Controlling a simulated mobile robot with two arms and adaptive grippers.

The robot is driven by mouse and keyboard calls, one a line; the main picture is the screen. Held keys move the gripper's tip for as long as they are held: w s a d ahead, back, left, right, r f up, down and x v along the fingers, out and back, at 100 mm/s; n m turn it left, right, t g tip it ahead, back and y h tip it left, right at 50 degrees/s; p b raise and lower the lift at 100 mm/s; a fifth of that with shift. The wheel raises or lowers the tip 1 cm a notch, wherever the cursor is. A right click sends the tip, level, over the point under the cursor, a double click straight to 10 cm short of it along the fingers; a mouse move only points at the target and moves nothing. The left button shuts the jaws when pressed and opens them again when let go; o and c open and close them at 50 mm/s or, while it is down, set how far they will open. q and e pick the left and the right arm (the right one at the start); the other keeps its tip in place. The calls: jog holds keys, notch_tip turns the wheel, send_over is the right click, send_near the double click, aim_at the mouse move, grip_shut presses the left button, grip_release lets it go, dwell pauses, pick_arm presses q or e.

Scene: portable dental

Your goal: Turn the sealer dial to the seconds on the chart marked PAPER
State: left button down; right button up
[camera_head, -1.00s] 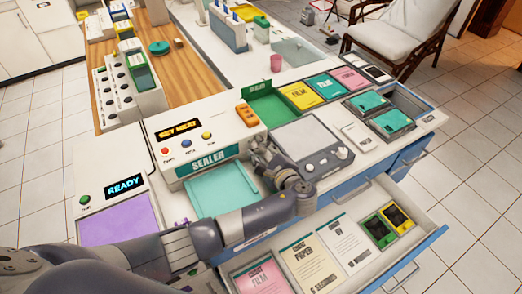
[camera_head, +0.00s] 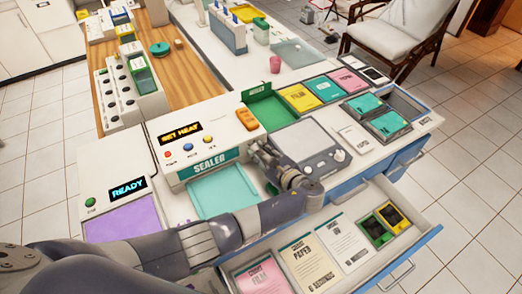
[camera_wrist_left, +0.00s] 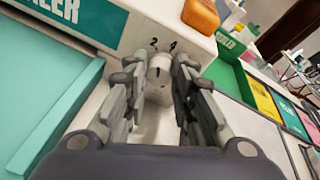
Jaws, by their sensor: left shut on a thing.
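The sealer (camera_head: 209,163) is a white box with a teal label; its display (camera_head: 181,134) reads SET HEAT. Its pale dial (camera_wrist_left: 158,72) sits on the front face, with the marks 2 and 4 above it in the left wrist view. My left gripper (camera_head: 259,150) is at the sealer's right front corner, its fingers (camera_wrist_left: 160,80) shut on the dial from both sides. The gripper hides the dial in the head view. The cream PAPER chart (camera_head: 308,264) lies in the open drawer; its bottom line seems to read 6 seconds. My right gripper is not in view.
The open drawer (camera_head: 436,233) also holds a pink chart (camera_head: 262,279), a white chart (camera_head: 348,243) and dark-windowed holders (camera_head: 386,222). A teal tray (camera_head: 222,192) lies before the sealer. A grey device with a knob (camera_head: 306,145) stands close right of my gripper.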

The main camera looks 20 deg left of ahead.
pick_arm(q)
jog(key=shift+d+m+g+y, duration=0.1)
jog(key=shift+m+g+y, duration=0.3)
jog(key=shift+m, duration=0.5)
jog(key=c, duration=1.3)
grip_release()
jog(key=v, duration=0.7)
jog(key=shift+s+d, duration=0.1)
jog(key=shift+d, duration=0.1)
